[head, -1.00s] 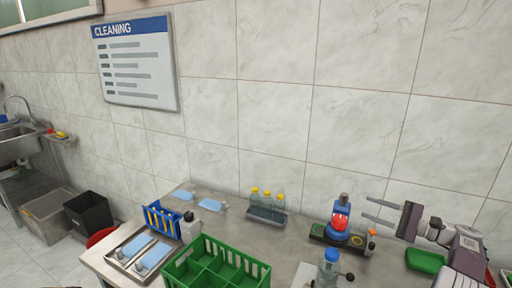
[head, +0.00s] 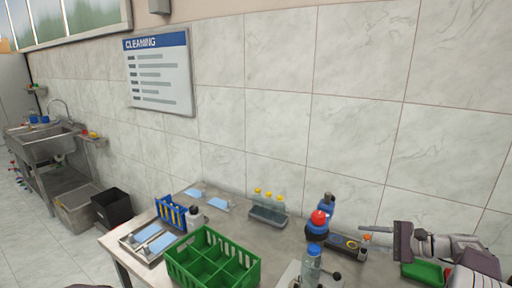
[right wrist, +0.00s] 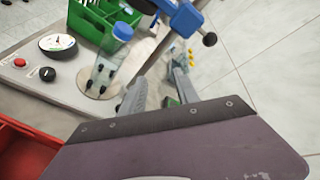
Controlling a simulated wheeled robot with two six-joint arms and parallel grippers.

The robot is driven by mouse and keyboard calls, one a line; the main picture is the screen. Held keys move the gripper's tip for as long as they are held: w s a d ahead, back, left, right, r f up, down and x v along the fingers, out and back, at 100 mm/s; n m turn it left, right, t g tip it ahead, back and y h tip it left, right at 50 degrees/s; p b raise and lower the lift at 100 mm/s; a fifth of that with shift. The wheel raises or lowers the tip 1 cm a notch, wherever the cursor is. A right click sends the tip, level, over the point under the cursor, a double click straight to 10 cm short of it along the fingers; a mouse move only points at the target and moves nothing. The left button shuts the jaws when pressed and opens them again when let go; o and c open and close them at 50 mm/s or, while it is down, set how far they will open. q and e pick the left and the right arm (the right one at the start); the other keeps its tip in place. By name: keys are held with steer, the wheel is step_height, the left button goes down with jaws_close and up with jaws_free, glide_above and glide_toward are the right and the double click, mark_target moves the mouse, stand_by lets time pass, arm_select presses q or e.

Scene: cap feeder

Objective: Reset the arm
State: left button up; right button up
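My right gripper (head: 364,229) is raised at the right of the head view, beside the blue cap device with a red top (head: 319,222). It is empty, and its two fingers show apart in the right wrist view (right wrist: 160,75). A clear bottle with a blue cap (head: 312,263) stands upright at the front of the table; it also shows in the right wrist view (right wrist: 112,55), apart from the fingers. My left gripper is not in view.
A green divided crate (head: 213,262), a steel tray (head: 130,245), a blue rack (head: 170,213) and a rack of yellow-capped bottles (head: 268,214) stand on the table. A small green tray (head: 425,271) lies below my right gripper. A tiled wall is behind.

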steer(key=s+a+f+n+g+h, duration=0.2)
steer(key=s+a+f+g, duration=0.15)
steer(key=a, duration=0.25)
steer(key=s+a+f+n+g+h, duration=0.2)
steer(key=s+a+f, duration=0.2)
steer(key=s+a, duration=0.15)
steer(key=s+a+f+n+g+h, duration=0.1)
steer(key=s+a+f+n+h, duration=0.1)
steer(key=s+n, duration=0.3)
steer(key=s+a+f+n+g+h, duration=0.1)
steer(key=s+a+f+n+h, duration=0.2)
steer(key=s, duration=1.1)
steer(key=f+n+h, duration=0.1)
steer(key=n, duration=0.2)
steer(key=shift+s+h, duration=0.15)
steer(key=shift+h, duration=0.25)
steer(key=shift+s+r, duration=0.1)
